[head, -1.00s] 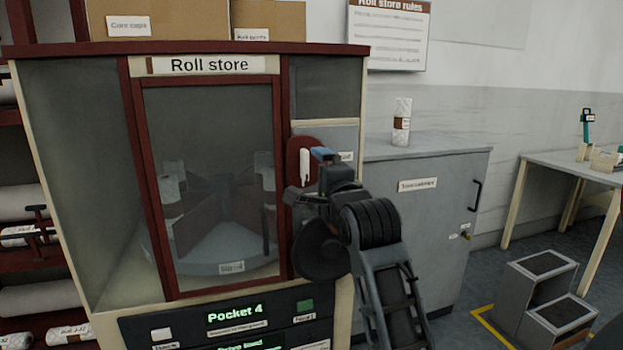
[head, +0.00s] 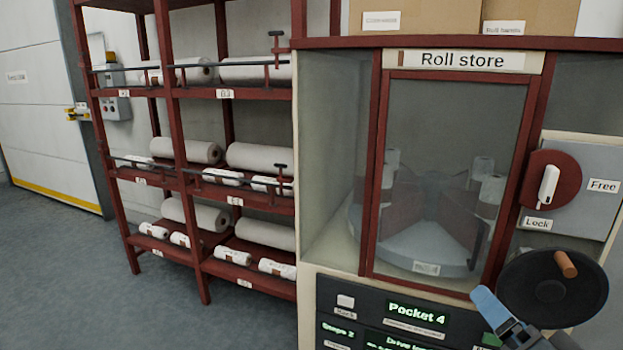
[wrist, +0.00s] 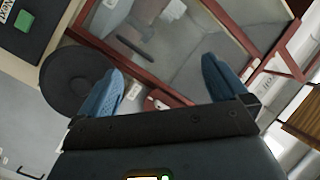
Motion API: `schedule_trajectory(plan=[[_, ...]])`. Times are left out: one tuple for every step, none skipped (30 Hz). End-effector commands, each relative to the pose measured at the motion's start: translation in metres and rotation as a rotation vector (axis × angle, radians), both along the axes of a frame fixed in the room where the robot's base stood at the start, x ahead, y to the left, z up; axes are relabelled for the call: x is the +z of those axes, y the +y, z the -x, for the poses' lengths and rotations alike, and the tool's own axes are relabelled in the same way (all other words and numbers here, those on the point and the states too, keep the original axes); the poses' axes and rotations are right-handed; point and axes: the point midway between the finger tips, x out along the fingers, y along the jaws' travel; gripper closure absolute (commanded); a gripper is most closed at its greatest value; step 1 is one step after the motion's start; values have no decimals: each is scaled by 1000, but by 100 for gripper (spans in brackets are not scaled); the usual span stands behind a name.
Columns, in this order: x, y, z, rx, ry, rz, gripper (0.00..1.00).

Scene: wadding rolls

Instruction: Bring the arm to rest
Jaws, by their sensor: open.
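My gripper (wrist: 165,88) is open and empty in the wrist view, its two blue fingers spread wide in front of the roll store's red-framed glass door. In the head view, one blue finger of it shows at the lower right, in front of the panel and beside the black handwheel (head: 545,290). The handwheel has a brown knob (head: 565,264) and also shows in the wrist view (wrist: 72,82). The roll store (head: 327,150) has its glass door closed, with a carousel and white rolls behind it. A white lever on a red disc (head: 533,195) stands between the labels "Free" and "Lock".
A red rack (head: 205,245) with several wadding rolls stands left of the roll store. A dark panel (head: 330,295) below the glass reads "Pocket 4". A white door (head: 40,115) is at the far left. The floor (head: 60,270) in front of the rack is clear.

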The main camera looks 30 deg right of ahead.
Motion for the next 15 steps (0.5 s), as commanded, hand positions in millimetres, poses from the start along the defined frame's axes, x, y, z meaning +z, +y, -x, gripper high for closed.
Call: schedule_trajectory(plan=[[-13, 17, 11, 44, 46, 43, 0], [-18, 27, 16, 70, 68, 73, 0], [-25, 40, 25, 104, 94, 113, 0], [-30, 50, 31, 130, 114, 142, 0], [-34, 59, 38, 156, 132, 172, 0], [-40, 72, 48, 189, 155, 209, 0], [-44, 81, 55, 214, 172, 237, 0], [-48, 89, 63, 238, 188, 265, 0], [-52, 101, 74, 271, 208, 300, 0], [-54, 110, 82, 295, 221, 327, 0], [-57, 118, 91, 319, 234, 353, 0], [-59, 129, 103, 349, 250, 388, 0], [-61, 137, 112, 371, 262, 413, 0], [-62, 144, 121, 393, 274, 438, 0], [-63, 154, 133, 421, 286, 471, 0]])
